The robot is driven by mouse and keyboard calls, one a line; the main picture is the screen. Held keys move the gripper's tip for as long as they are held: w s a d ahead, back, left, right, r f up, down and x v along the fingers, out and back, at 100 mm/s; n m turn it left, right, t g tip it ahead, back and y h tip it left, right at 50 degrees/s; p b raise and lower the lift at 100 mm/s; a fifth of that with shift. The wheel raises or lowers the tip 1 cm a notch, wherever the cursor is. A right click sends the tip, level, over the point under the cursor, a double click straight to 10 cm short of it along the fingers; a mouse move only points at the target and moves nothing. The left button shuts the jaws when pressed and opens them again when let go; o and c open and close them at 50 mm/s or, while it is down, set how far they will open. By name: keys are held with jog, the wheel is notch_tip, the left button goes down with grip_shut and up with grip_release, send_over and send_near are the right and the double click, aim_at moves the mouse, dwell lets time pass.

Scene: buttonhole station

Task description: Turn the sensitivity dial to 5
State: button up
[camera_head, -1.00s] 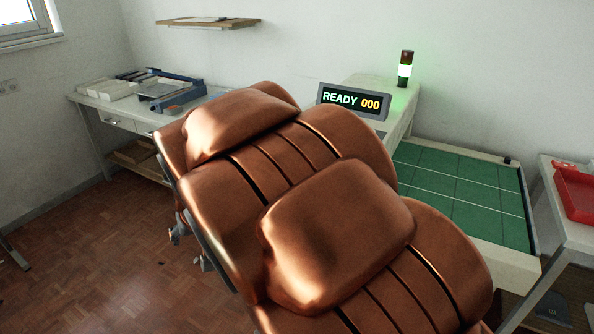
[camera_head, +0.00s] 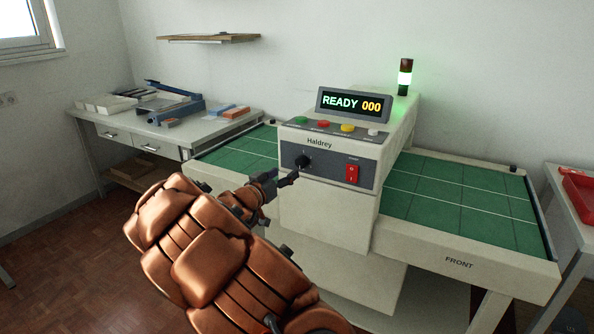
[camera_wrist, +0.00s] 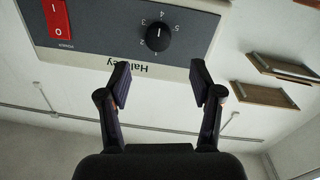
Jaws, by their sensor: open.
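The sensitivity dial (camera_head: 302,161) is a round black knob on the dark front panel of the white Haldrey machine (camera_head: 330,215). In the wrist view, which is upside down, the dial (camera_wrist: 159,39) has numbers 1 to 5 around it. A small light mark on the knob points roughly up in that picture, nearest the 4 side; the exact setting is hard to read. My gripper (camera_wrist: 163,82) is open and empty, its two fingers apart and short of the dial. In the head view my gripper (camera_head: 292,177) is just below and left of the dial.
A red power switch (camera_head: 352,174) sits right of the dial. Coloured buttons (camera_head: 323,124) line the sloped top below the READY 000 display (camera_head: 354,103). Green tables (camera_head: 465,200) flank the machine. A side desk (camera_head: 185,133) stands left.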

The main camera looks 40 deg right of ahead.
aim_at(300, 163)
jog(key=shift+x, duration=3.9)
jog(key=shift+s, duration=0.1)
jog(key=c, duration=1.2)
jog(key=shift+o, duration=0.2)
